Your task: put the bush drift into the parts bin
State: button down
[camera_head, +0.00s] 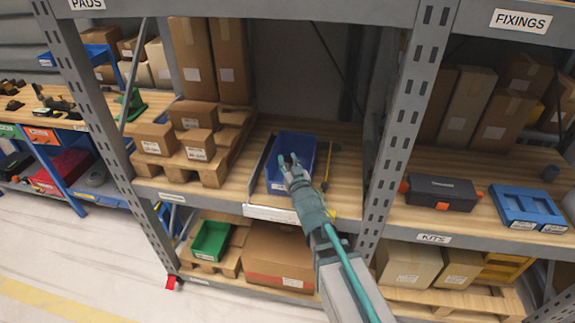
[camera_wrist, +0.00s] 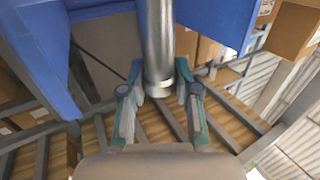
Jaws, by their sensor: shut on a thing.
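My gripper (camera_head: 289,164) is at the blue bin (camera_head: 306,147) on the middle shelf, with its fingertips over the bin's opening in the head view. In the wrist view my gripper (camera_wrist: 160,88) is shut on the bush drift (camera_wrist: 159,45), a smooth grey metal cylinder that points away between the fingers. Blue bin walls (camera_wrist: 32,60) show to the left and right of the drift there. The drift cannot be made out in the head view, and its far end runs out of the wrist view. I cannot tell whether it touches the bin.
A dark flat bar (camera_head: 262,160) lies left of the bin and a yellow-handled tool (camera_head: 327,165) lies right of it. Cartons on a pallet (camera_head: 215,172) stand further left. A shelf upright (camera_head: 400,130) stands to the right. A green bin (camera_head: 211,240) sits below.

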jog(key=shift+f+b, duration=0.35)
jog(key=shift+b, duration=0.05)
jog(key=shift+f, duration=0.2)
jog(key=c, duration=0.8)
grip_release()
jog(key=shift+c, duration=0.2)
jog(key=shift+r, duration=0.1)
jog(key=shift+r+p, duration=0.5)
jog(key=shift+r, duration=0.1)
jog(key=b+v, duration=0.2)
jog(key=v, duration=0.3)
jog(key=shift+f, duration=0.2)
jog(key=p, duration=0.4)
jog(key=shift+s+r, duration=0.25)
jog(key=shift+r, duration=0.1)
